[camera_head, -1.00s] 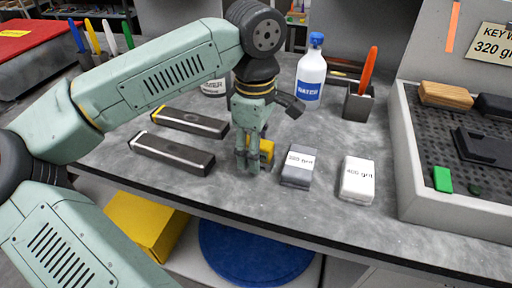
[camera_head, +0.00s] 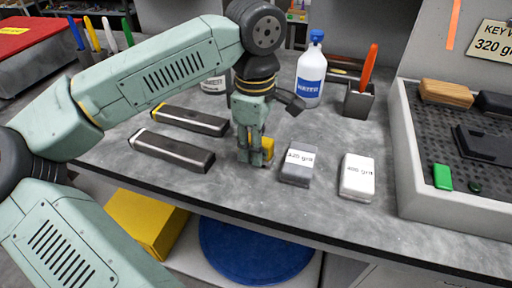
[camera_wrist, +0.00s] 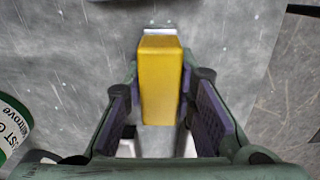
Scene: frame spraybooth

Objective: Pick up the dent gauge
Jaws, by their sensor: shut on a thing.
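The dent gauge appears to be the yellow block (camera_head: 267,149), with a grey metal end showing in the wrist view (camera_wrist: 160,75). It stands on the grey bench top, partly hidden behind my fingers in the head view. My gripper (camera_head: 256,161) points down at the bench and is shut on the yellow block. In the wrist view the block sits between the two purple-padded fingers of my gripper (camera_wrist: 165,112). I cannot tell whether the block is clear of the bench.
A grey sanding block (camera_head: 298,164) and a white one (camera_head: 357,177) stand just right of my gripper. Two dark bars, one silver-edged (camera_head: 172,151) and one yellow-ended (camera_head: 190,120), lie left. A water bottle (camera_head: 311,75) and pen cup (camera_head: 358,101) stand behind. A tray (camera_head: 440,212) is right.

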